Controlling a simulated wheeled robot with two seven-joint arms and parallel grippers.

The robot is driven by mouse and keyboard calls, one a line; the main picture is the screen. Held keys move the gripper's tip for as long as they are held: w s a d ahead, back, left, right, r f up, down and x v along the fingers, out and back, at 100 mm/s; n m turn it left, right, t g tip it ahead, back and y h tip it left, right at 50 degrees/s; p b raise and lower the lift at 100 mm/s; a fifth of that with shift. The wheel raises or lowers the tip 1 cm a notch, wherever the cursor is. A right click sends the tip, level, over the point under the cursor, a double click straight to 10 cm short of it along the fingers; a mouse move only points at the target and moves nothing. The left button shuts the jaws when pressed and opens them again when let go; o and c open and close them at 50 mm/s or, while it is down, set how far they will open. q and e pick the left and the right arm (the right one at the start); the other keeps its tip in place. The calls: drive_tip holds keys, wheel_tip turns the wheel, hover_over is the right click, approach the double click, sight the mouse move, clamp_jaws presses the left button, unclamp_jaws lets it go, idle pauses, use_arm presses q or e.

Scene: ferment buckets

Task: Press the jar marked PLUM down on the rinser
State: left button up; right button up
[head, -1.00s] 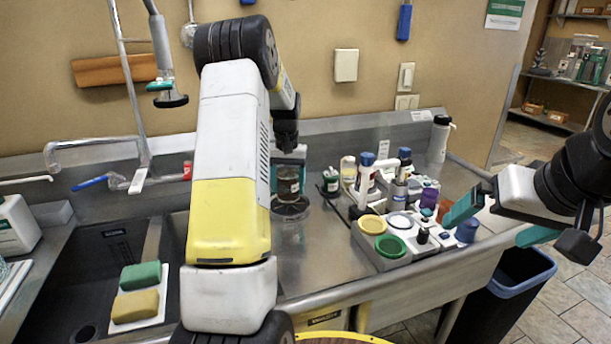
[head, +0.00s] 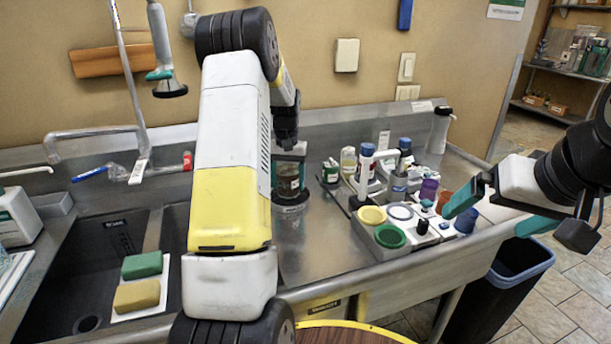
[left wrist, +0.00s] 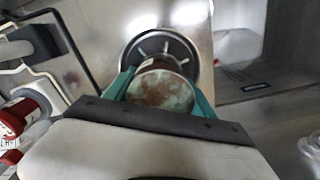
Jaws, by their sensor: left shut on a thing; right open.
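My left gripper (head: 290,155) is shut on a glass jar (head: 289,182) with brownish contents, right of my left arm's yellow and white link. In the left wrist view the gripper's teal fingers (left wrist: 160,92) clasp the jar (left wrist: 158,86) from both sides. The rinser (head: 291,205), a dark round disc, lies directly below the jar. Its spokes show behind the jar in the left wrist view (left wrist: 140,48). I cannot tell whether jar and rinser touch. No PLUM lettering is legible. My right gripper (head: 484,227) is open and empty, past the counter's right front.
A grey caddy (head: 362,233) with coloured lids, bottles and cups stands right of the rinser. A sink (head: 108,265) with a green and a yellow sponge is at the left. A faucet (head: 95,132) and a hanging sprayer (head: 168,88) are behind. A bin (head: 512,285) stands below right.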

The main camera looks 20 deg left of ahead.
sight(288, 168)
use_arm(q)
drive_tip(key=shift+f, duration=1)
idle(1.6)
drive_tip(key=shift+r, duration=4.05)
